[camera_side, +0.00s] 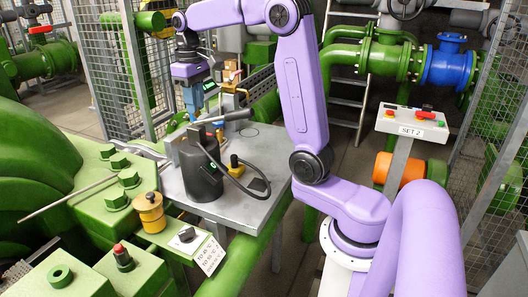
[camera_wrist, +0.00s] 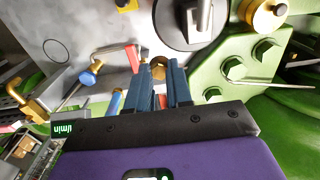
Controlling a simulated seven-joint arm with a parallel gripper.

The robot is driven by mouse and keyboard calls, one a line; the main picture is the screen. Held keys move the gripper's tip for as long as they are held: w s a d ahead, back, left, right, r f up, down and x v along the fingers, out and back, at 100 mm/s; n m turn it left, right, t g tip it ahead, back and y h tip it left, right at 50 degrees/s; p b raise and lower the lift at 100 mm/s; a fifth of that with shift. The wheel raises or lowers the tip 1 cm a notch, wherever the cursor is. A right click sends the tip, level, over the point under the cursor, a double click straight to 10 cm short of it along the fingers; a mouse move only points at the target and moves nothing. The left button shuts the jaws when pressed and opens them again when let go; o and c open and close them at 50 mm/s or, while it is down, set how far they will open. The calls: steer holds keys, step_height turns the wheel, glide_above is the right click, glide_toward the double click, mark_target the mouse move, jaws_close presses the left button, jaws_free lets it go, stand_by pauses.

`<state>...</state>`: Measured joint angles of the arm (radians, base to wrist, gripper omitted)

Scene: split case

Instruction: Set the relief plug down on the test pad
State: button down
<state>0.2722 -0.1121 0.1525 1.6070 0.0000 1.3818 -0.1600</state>
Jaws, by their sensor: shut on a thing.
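My gripper (camera_side: 192,108) hangs above the back left part of the grey metal bench. In the wrist view its two dark blue fingers (camera_wrist: 162,88) are shut on a small round brass piece, which I take to be the relief plug (camera_wrist: 158,70). The fingers hide most of it, and it cannot be made out in the side view. A thin circle outline on the bench shows farther back, bare inside.
A black cylinder with a hose (camera_side: 200,172) stands on the bench (camera_side: 222,207). A yellow-brass fitting (camera_side: 235,164) stands beside it. In the wrist view a red-ended bent lever (camera_wrist: 130,56) and a blue-knobbed brass piece (camera_wrist: 90,76) lie near the fingers. Green flange bolts are left of the bench.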

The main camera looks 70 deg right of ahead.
steer(key=s+d, duration=0.6)
steer(key=s, duration=0.4)
steer(key=s+d, duration=0.7)
steer(key=s, duration=0.3)
glide_above(264, 151)
steer(key=f, duration=1.6)
steer(key=shift+s+a, duration=0.1)
steer(key=shift+s, duration=0.15)
steer(key=shift+w+f, duration=0.2)
steer(key=shift+f, duration=0.25)
steer(key=shift+d+f, duration=0.2)
steer(key=shift+f, duration=1.3)
steer(key=shift+f, duration=0.15)
